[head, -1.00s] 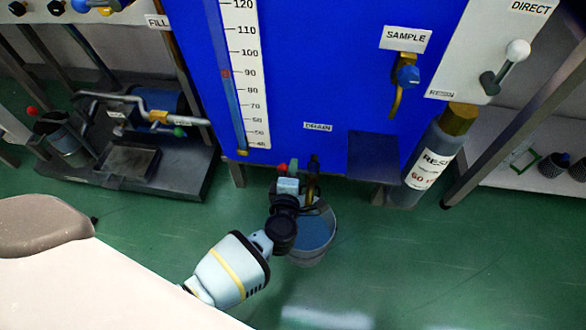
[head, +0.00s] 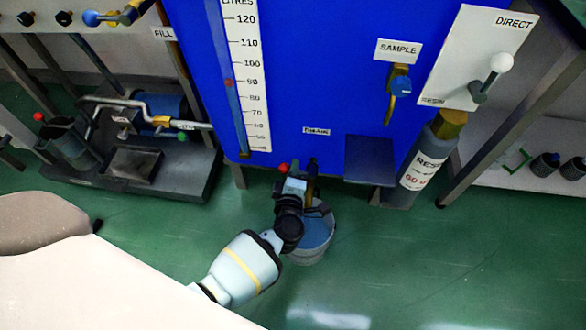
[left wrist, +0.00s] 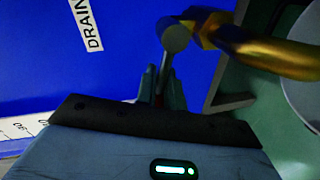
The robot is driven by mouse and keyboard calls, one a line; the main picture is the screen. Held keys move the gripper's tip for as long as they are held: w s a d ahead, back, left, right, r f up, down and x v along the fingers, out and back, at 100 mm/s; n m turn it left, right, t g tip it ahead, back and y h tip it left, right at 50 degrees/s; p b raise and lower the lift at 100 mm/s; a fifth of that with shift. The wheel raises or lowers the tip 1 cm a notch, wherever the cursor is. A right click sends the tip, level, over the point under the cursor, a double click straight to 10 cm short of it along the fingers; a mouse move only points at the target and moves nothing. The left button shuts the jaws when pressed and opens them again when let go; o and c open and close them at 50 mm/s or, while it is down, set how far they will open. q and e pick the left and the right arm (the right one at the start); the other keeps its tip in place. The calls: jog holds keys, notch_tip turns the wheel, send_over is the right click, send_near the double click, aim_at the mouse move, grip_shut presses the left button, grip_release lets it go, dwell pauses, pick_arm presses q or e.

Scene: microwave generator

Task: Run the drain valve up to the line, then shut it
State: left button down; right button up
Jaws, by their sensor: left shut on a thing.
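The drain valve's brass spout (head: 311,187) sits below the DRAIN label (head: 316,131) on the blue tank; it shows large in the left wrist view (left wrist: 265,52). My left gripper (head: 289,178) is shut on the drain valve lever (left wrist: 168,70), which runs from a grey round hub down between the fingers. A red lever tip (head: 283,168) shows beside the gripper. A grey bucket (head: 310,257) stands under the spout with blue inside it, partly hidden by my wrist. The gauge scale (head: 247,70) has a red mark (head: 229,84) near 90. My right gripper is out of view.
A SAMPLE tap (head: 399,84) and a dark blue ledge (head: 370,160) are to the right. A RESIN cylinder (head: 424,165) stands past them. A pump unit (head: 150,145) is on the left.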

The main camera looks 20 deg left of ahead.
pick_arm(q)
jog(key=c, duration=1.6)
grip_release()
jog(key=shift+c, duration=0.2)
jog(key=p+v, duration=0.2)
jog(key=v, duration=0.6)
jog(key=shift+p, duration=0.3)
